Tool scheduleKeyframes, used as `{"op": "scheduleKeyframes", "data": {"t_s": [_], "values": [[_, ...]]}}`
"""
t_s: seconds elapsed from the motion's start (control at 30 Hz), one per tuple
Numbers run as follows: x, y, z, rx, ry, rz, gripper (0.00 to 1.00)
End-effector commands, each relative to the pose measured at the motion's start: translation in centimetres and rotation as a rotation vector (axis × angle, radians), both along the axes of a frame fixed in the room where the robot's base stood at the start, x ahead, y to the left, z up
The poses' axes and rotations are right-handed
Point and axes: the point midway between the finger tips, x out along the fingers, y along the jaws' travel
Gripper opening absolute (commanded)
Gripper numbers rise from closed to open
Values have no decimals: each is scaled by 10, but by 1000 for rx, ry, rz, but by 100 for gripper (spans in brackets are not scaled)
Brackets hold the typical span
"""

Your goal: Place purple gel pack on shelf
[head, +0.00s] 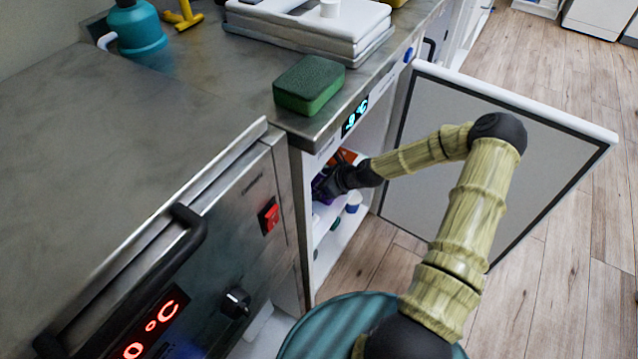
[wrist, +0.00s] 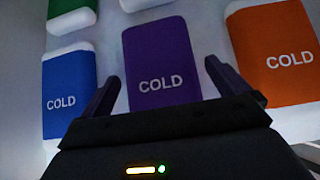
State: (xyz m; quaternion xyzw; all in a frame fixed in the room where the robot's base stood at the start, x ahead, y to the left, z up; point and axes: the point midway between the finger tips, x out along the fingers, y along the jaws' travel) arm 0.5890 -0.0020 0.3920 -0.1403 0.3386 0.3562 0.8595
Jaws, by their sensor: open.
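The purple gel pack (wrist: 162,62), marked COLD, lies on a white surface inside the cold cabinet in the wrist view. My gripper (wrist: 165,92) is open, with one finger at each side of the pack's near end. I cannot tell whether the fingers touch it. In the head view my gripper (head: 325,185) reaches into the open cabinet under the counter, and the pack is mostly hidden there. The white cabinet shelf (head: 328,222) shows below my gripper.
A blue pack (wrist: 68,95) lies left of the purple one and an orange pack (wrist: 275,50) right. A green pack (wrist: 70,12) lies farther back. The cabinet door (head: 430,100) stands open beside my arm. A green sponge block (head: 309,84) sits on the steel counter (head: 215,95).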

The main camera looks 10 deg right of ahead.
Motion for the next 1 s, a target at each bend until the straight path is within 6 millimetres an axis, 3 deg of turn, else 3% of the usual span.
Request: {"op": "scheduleKeyframes", "data": {"t_s": [0.27,0.7,1.0], "values": [[-10,-11,20,0,0,-3,100],[-53,-54,77,1,-1,-3,100],[-62,-62,85,-1,-1,2,100]]}}
